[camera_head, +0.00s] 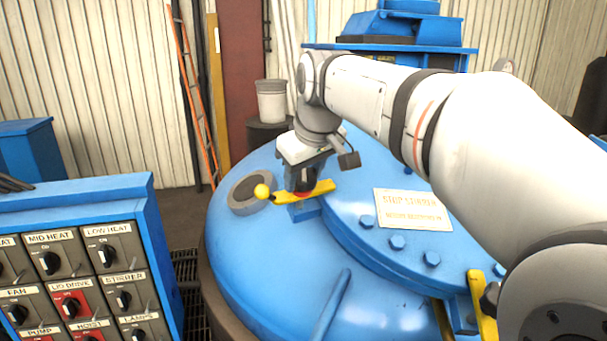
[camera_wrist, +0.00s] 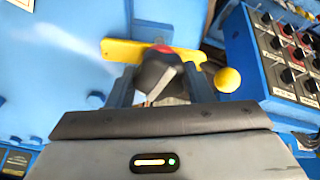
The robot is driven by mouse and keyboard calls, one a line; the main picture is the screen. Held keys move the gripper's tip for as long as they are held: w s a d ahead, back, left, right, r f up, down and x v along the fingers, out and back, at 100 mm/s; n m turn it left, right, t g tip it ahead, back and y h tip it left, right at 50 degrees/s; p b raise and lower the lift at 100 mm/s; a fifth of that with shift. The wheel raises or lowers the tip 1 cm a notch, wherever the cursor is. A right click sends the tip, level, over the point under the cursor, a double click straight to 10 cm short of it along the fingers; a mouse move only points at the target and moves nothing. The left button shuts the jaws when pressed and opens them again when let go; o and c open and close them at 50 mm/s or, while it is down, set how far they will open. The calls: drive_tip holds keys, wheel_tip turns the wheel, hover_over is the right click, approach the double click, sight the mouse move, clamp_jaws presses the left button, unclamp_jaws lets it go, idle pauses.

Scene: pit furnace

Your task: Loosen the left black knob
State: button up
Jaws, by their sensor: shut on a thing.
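The left black knob (camera_wrist: 158,72) sits between the two fingers of my gripper (camera_wrist: 160,88) in the wrist view, with a bit of red at its far end. A yellow clamp bar (camera_wrist: 118,51) with a yellow ball (camera_wrist: 227,80) lies just beyond it. In the head view my gripper (camera_head: 304,178) points down onto the same yellow bar (camera_head: 322,189), on the left of the blue furnace lid (camera_head: 270,290). My fingers are shut on the knob and mostly hide it there. A second yellow clamp (camera_head: 481,305) shows at the lower right, partly behind my arm.
A blue control panel (camera_head: 146,205) with labelled switches stands at the left, apart from the lid. A sign plate (camera_head: 412,209) and several blue bolts are on the lid. A grey bucket (camera_head: 271,103) and an orange ladder (camera_head: 192,95) stand behind.

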drive_tip(key=shift+n, duration=0.6)
drive_tip(key=o, duration=1)
drive_tip(key=v, duration=0.7)
drive_tip(key=shift+s+r, duration=0.15)
drive_tip(key=shift+r, duration=0.2)
drive_tip(key=shift+d, duration=0.15)
